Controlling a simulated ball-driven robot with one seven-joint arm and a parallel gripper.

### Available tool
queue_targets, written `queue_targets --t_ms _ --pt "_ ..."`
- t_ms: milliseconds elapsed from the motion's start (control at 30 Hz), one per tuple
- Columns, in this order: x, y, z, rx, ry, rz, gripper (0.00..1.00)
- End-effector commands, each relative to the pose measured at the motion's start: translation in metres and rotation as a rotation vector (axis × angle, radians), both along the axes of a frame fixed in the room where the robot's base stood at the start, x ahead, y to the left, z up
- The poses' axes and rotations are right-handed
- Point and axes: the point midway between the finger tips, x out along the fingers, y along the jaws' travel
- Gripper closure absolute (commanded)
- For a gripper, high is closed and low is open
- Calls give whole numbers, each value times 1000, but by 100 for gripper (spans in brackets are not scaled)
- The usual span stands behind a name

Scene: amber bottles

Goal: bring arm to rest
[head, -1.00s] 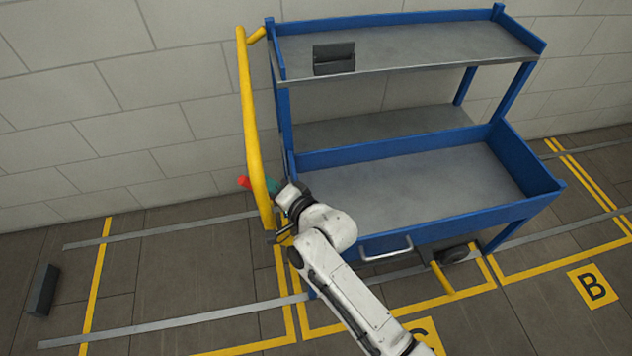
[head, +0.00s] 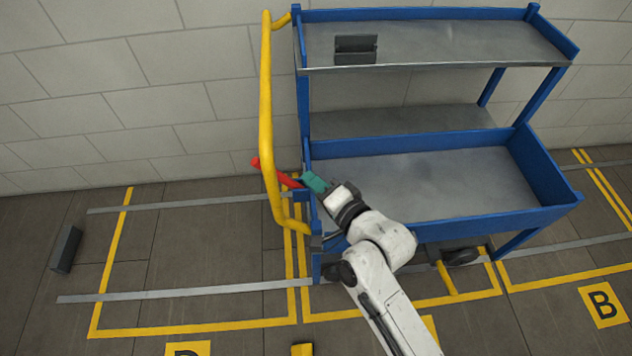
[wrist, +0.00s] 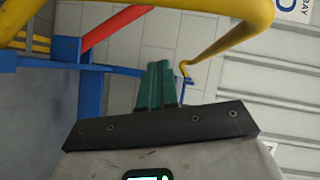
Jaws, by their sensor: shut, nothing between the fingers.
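My gripper (head: 312,182) has teal fingers and sits at the left end of the blue cart (head: 460,222), beside its yellow handle (head: 268,110). In the wrist view, the two fingers of my gripper (wrist: 158,68) are together with nothing between them. My white arm reaches up from the bottom of the head view, in front of the cart's lower left corner. I cannot tell whether it touches the cart. No amber bottles show.
A red bar (head: 284,176) lies close to my gripper; it also shows in the wrist view (wrist: 112,28). A dark box (head: 356,49) is on the cart's top shelf. A dark block (head: 65,249) is on the floor at left. The marked floor between is clear.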

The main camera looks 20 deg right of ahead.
Motion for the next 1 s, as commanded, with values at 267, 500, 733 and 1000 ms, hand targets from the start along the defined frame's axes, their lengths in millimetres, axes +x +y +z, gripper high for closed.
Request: queue_targets --t_ms 267,500,733,1000 --pt "-6 -1 2 0 0 0 100" --pt "-6 -1 3 0 0 0 100" --pt "-7 -2 1 -14 8 3 100" --pt "-61 -24 -48 -389 258 128 100"
